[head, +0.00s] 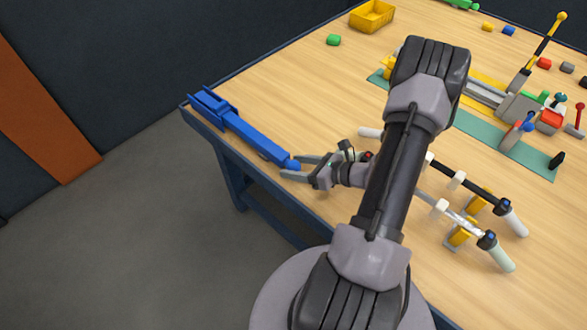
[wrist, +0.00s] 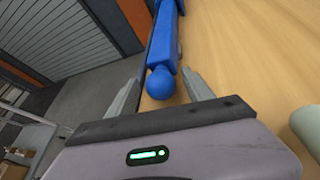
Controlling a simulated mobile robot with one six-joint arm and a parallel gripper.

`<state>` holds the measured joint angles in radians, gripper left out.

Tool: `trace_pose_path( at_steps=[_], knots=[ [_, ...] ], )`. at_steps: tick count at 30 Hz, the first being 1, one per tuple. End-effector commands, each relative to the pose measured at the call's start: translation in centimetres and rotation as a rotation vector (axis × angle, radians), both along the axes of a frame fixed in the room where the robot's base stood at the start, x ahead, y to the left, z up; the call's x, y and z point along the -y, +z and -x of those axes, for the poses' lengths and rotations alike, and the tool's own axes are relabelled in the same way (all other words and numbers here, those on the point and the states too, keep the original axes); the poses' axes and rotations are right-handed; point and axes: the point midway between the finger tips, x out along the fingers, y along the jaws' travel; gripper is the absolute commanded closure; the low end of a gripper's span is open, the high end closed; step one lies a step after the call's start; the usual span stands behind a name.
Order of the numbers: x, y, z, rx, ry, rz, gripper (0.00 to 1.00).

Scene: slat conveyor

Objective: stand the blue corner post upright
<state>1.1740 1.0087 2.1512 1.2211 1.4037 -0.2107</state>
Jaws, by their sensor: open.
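The blue corner post (head: 250,134) lies on its side along the left edge of the wooden table. Its wide end points to the far left corner and its rounded ball end points at my gripper. My gripper (head: 290,168) is open, with its two fingers on either side of the ball end. In the wrist view the post (wrist: 163,45) runs away from me, and its ball sits between the open fingers (wrist: 162,88). I cannot tell whether either finger touches it.
The table (head: 300,95) has free room right of the post. A green mat (head: 480,135) with a conveyor assembly and small coloured parts lies further right. Rods with pale ends (head: 503,255) lie near my arm. A yellow tray (head: 372,16) stands at the back.

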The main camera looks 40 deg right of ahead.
Motion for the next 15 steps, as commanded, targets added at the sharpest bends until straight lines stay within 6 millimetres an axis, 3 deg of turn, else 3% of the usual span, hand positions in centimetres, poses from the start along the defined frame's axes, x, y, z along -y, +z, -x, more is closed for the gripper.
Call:
trace_pose_path(
  at_steps=[11, 12, 15],
  knots=[
    [-0.31, -0.3, -0.86, 0.0, 0.0, 0.001, 0.4],
    [-0.31, -0.29, -0.85, 0.0, 0.0, 0.001, 0.42],
    [-0.32, -0.3, -0.84, 0.0, 0.0, 0.001, 0.61]
  ],
)
